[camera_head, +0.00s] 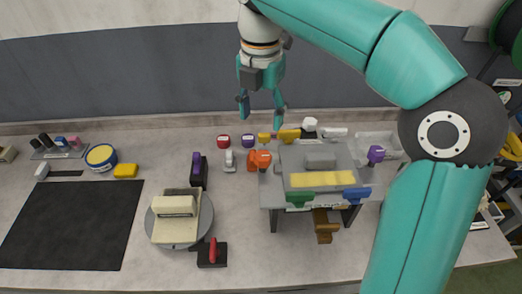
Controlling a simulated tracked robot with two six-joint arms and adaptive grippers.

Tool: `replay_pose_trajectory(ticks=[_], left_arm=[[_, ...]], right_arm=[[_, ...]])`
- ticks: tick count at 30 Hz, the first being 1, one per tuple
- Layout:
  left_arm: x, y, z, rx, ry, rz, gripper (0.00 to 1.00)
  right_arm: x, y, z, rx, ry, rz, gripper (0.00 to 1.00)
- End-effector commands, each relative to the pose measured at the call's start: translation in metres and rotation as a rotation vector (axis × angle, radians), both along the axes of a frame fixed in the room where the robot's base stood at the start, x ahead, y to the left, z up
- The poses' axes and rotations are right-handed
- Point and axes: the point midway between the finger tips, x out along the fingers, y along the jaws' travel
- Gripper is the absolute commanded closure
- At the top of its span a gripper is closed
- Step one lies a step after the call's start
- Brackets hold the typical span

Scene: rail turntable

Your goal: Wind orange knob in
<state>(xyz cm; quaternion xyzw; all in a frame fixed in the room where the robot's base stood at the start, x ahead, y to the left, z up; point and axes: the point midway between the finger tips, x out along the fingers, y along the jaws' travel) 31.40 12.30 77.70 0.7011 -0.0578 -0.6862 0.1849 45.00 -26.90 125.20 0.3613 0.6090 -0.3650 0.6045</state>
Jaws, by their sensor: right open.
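The orange knob (263,159) sits at the left side of a grey raised bench fixture (275,190) on the table. My right gripper (262,109) hangs from the arm that comes in from the upper right. Its teal fingers point down and are apart, with nothing between them. It shows above the orange knob in the picture, clear of it and of the table items. How far the knob is wound in cannot be told. My left gripper is out of view.
A round turntable (205,222) with a cream block stands left of the fixture. Green (299,200) and blue (357,195) parts are on the fixture's front, and a purple knob (376,154) at its right. A black mat (70,225) lies far left. Several small coloured items line the back.

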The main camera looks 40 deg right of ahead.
Motion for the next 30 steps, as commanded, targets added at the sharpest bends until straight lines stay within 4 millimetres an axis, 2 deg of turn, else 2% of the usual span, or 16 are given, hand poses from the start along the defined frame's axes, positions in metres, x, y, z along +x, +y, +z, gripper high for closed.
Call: replay_pose_trajectory(ticks=[9, 15, 21, 30], left_arm=[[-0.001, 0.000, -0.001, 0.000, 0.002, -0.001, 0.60], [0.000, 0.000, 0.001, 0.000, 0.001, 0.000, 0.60], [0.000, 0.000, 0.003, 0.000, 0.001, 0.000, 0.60], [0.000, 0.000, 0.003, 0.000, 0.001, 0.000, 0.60]], right_arm=[[-0.001, 0.001, -0.069, 0.001, 0.003, 0.002, 0.38], [-0.001, 0.001, -0.099, 0.001, 0.002, 0.003, 0.38], [0.000, 0.002, -0.114, 0.001, -0.002, 0.004, 0.38], [0.000, 0.002, -0.116, 0.001, -0.003, 0.006, 0.38]])
